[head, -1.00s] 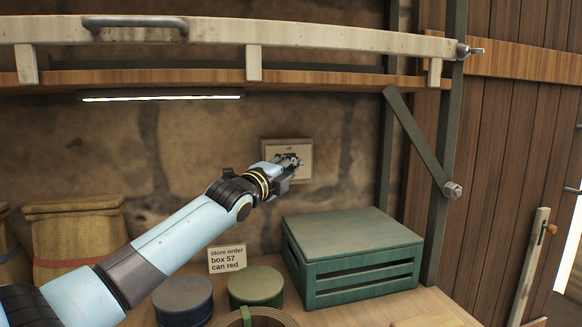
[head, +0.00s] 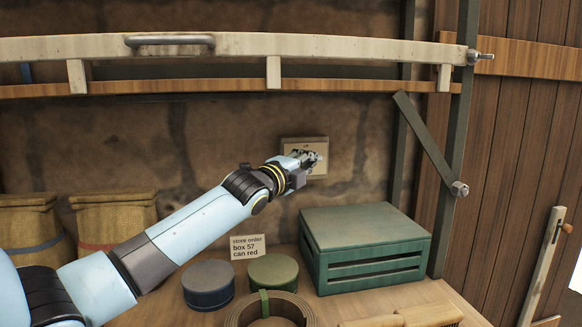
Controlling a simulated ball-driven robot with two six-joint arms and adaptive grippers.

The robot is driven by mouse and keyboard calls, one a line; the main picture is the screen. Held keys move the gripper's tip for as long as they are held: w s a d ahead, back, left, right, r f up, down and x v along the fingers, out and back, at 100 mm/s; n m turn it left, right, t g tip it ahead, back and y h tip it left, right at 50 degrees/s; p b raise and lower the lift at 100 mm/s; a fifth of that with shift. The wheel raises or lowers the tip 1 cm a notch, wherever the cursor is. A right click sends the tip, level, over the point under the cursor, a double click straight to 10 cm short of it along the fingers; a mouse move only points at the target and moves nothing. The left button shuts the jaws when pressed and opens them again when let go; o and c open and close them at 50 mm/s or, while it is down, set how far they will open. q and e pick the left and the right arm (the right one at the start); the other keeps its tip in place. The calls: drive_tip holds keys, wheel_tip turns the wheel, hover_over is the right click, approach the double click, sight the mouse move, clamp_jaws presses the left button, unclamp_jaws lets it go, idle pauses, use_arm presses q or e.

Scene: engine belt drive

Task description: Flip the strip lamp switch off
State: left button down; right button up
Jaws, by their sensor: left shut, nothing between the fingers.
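The switch plate (head: 318,147) is a pale square on the stone wall, right of centre. My left gripper (head: 313,159) is shut and empty in front of it, at or very close to its face. The gripper hides the switch lever, so I cannot tell its position or whether the fingers touch it. The strip lamp (head: 170,97) under the shelf is dark. My right gripper is not in view.
A green slatted crate (head: 365,250) stands right of the gripper, below the plate. Blue (head: 208,284) and green (head: 273,272) round cans, a coiled belt (head: 240,316) and a note card (head: 247,247) are on the bench. A shelf (head: 215,86) runs above.

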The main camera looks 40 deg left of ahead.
use_arm(q)
drive_tip(key=s+b, duration=0.2)
drive_tip(key=s, duration=0.6)
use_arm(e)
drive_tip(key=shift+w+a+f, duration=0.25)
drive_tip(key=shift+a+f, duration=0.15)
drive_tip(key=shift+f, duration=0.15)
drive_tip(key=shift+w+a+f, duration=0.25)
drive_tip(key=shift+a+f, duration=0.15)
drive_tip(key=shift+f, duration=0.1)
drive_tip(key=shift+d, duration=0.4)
use_arm(q)
drive_tip(key=shift+r, duration=0.1)
